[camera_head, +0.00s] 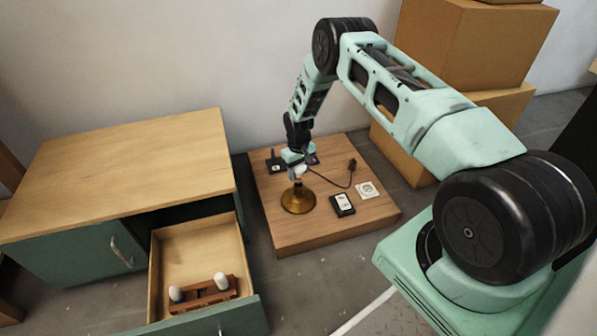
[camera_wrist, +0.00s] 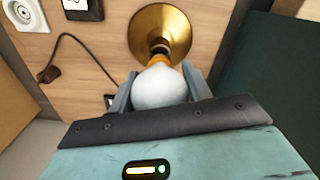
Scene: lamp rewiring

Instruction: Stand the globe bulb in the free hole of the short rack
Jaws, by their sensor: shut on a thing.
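My gripper (camera_wrist: 160,92) is shut on the white globe bulb (camera_wrist: 160,87), with a jaw on either side of it. The bulb is in line with the dark socket of the brass lamp base (camera_wrist: 178,30); I cannot tell whether it is still seated there. In the head view my gripper (camera_head: 299,166) is over the lamp base (camera_head: 298,200), with the bulb (camera_head: 299,171) small beneath it. A reddish-brown wooden rack (camera_head: 208,296) lies in the open drawer with two white-topped bulbs (camera_head: 221,280) at it. Its free hole cannot be made out.
The drawer (camera_head: 190,245) is pulled out of the green cabinet (camera_head: 120,170), left of the low wooden platform (camera_head: 290,240). On the platform are a dark cord with a plug (camera_head: 352,164), a black switch box (camera_head: 342,205) and a white round socket (camera_head: 368,190). Cardboard boxes (camera_head: 470,50) stand behind.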

